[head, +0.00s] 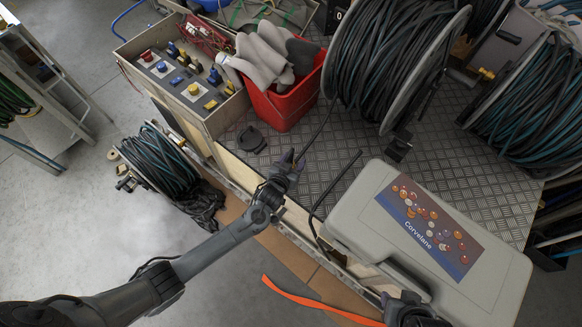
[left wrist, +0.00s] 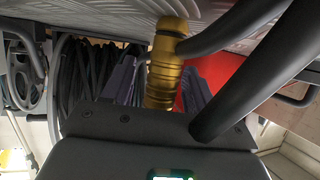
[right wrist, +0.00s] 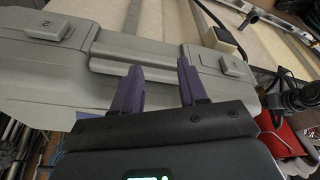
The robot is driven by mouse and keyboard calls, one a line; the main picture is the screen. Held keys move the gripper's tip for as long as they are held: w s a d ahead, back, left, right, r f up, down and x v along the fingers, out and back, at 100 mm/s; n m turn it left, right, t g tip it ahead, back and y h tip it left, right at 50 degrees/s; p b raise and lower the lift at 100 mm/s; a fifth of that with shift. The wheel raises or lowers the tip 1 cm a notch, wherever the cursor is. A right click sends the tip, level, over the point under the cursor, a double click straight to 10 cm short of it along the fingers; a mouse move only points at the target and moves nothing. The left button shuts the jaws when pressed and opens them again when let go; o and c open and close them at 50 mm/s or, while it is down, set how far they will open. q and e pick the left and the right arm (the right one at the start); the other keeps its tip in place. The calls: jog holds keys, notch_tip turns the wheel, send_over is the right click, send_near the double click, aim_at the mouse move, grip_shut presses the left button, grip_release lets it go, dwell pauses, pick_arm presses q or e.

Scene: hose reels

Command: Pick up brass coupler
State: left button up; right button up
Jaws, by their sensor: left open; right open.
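A brass coupler (left wrist: 165,62) stands out large in the left wrist view, upright in the picture, with its lower end between the two purple fingers of my left gripper (left wrist: 158,85). The fingers are apart, with a visible gap on each side of it. In the head view my left gripper (head: 292,160) is over the front part of the metal deck, and I cannot make out this coupler there. My right gripper (right wrist: 158,86) is open and empty, facing the grey case (right wrist: 50,65). In the head view the right gripper (head: 405,302) is at the case's front edge.
A red bin (head: 285,105) with grey gloves stands behind my left gripper. Large hose reels (head: 390,60) stand at the back and right. Black hose pieces (head: 330,190) lie near the deck's front. Another brass fitting (head: 485,73) shows by the right reel. Bare deck (head: 330,150) is partly clear.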

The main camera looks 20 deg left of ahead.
pick_arm(q)
jog(key=c, duration=1.1)
jog(key=shift+r, duration=0.1)
